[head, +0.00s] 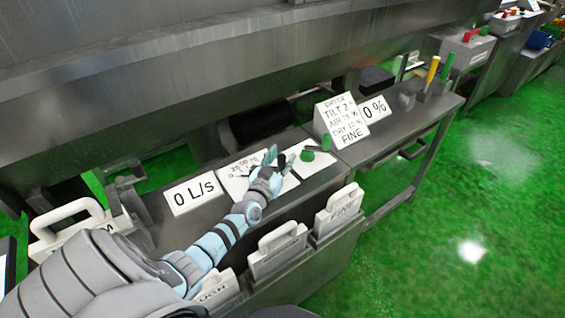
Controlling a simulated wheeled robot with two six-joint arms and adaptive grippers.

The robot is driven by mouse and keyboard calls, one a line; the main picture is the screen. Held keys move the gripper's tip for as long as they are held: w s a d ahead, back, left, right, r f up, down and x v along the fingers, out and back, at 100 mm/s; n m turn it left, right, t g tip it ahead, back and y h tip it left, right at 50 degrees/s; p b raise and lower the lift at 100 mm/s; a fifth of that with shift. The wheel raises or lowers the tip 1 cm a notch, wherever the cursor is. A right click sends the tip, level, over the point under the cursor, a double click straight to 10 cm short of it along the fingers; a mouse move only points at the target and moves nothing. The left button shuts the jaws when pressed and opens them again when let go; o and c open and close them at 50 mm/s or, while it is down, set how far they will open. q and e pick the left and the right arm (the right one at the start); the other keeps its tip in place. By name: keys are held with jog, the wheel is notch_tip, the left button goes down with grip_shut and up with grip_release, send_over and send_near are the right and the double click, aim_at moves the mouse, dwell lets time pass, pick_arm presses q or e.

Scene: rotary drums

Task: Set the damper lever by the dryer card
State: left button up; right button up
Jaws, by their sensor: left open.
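The dryer card (340,118) stands tilted on the grey bench, reading roughly "TILT 2, AIR 75 %, DRY 10 %, FINE"; its small print is hard to read. A white scale plate (234,184) with numbers lies left of it, partly hidden by my left gripper. My left gripper (276,157) is open, over the plate's right part. My right gripper is not in view.
A "0 L/S" sign (193,192) stands left of the plate and a "0 %" sign (375,109) right of the card. White handled plates, one marked "FINE" (338,212), stand in front. Yellow (433,70) and green handles rise at right. Green floor is open at right.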

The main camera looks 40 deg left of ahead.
pick_arm(q)
jog(key=shift+w, duration=0.25)
jog(key=shift+r, duration=0.15)
jog(key=shift+c, duration=0.3)
grip_shut()
